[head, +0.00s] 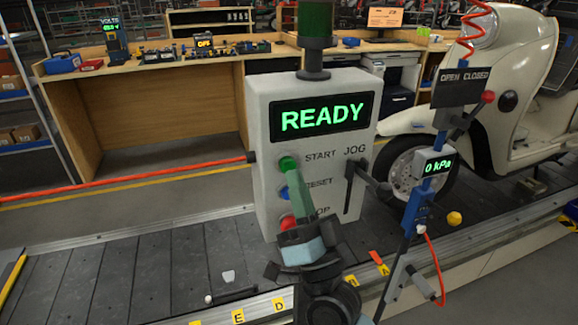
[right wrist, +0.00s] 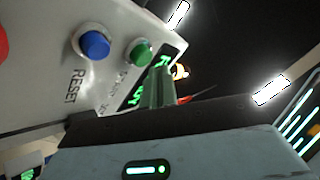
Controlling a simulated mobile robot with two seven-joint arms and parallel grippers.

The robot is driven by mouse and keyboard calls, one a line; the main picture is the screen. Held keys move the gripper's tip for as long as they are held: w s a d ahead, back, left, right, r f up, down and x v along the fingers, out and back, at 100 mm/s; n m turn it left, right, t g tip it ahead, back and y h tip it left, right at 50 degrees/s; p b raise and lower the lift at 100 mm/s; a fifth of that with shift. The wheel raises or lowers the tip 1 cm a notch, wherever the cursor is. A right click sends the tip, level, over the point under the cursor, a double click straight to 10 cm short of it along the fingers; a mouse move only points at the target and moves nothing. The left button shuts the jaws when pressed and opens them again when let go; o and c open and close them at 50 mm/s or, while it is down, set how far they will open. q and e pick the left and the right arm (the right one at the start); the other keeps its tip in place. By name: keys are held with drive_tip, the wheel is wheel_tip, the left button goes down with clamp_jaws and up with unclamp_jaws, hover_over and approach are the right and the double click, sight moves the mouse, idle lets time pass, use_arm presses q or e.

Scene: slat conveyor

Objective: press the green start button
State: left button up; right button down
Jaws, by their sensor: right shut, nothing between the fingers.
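The green start button (head: 287,162) is at the top of the button column on a pale grey control box (head: 268,205), beside the word START. It also shows in the right wrist view (right wrist: 138,52). My right gripper (head: 291,172) is shut and empty, its greenish fingers pointing up at the box face. In the head view the fingertips overlap the lower edge of the button. In the right wrist view the fingertips (right wrist: 162,70) appear just beside the button. I cannot tell whether they touch it. My left gripper is not in view.
The display (head: 320,118) reads READY. A dark JOG lever (head: 365,178) and a gauge post (head: 434,166) stand to the right. The slat conveyor (head: 100,275) is clear at left.

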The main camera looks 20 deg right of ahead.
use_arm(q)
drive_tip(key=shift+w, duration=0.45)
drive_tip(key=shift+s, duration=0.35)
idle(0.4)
use_arm(e)
drive_tip(key=shift+w, duration=0.1)
drive_tip(key=shift+w, duration=0.35)
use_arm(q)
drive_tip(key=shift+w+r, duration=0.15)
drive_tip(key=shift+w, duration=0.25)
use_arm(e)
drive_tip(key=shift+w, duration=0.1)
